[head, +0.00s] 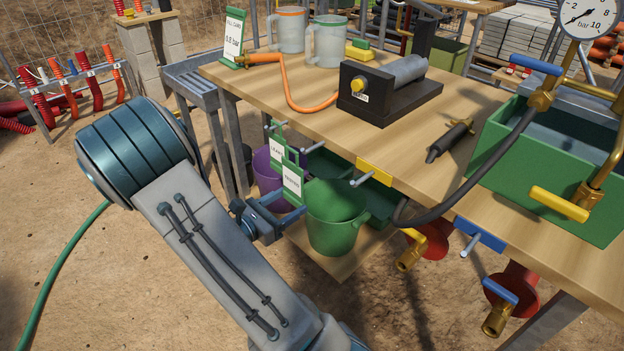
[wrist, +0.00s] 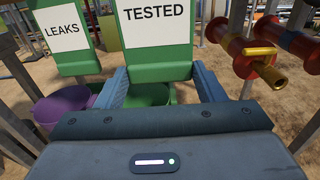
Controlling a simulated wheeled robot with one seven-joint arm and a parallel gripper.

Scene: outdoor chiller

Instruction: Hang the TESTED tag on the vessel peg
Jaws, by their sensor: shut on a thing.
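My gripper (head: 292,208) is shut on the TESTED tag (head: 292,183), a green tag with a white label. The tag is upright, below the table's front edge. In the wrist view, my gripper (wrist: 160,76) has a blue finger on each side of the tag's lower part (wrist: 155,52). The LEAKS tag (head: 277,150) is behind and to the left, and also shows in the wrist view (wrist: 66,38). Metal pegs stick out along the table edge: a left one (head: 313,146), one by a yellow plate (head: 366,179) and one by a blue plate (head: 470,246). I cannot tell which is the vessel peg.
A green bucket (head: 335,235) and a purple bucket (head: 268,170) stand below the tags. A black hose (head: 408,214) loops in front of the table edge. Brass valves with red flanges (head: 432,238) are at the right. A green tub (head: 500,170) stands on the table.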

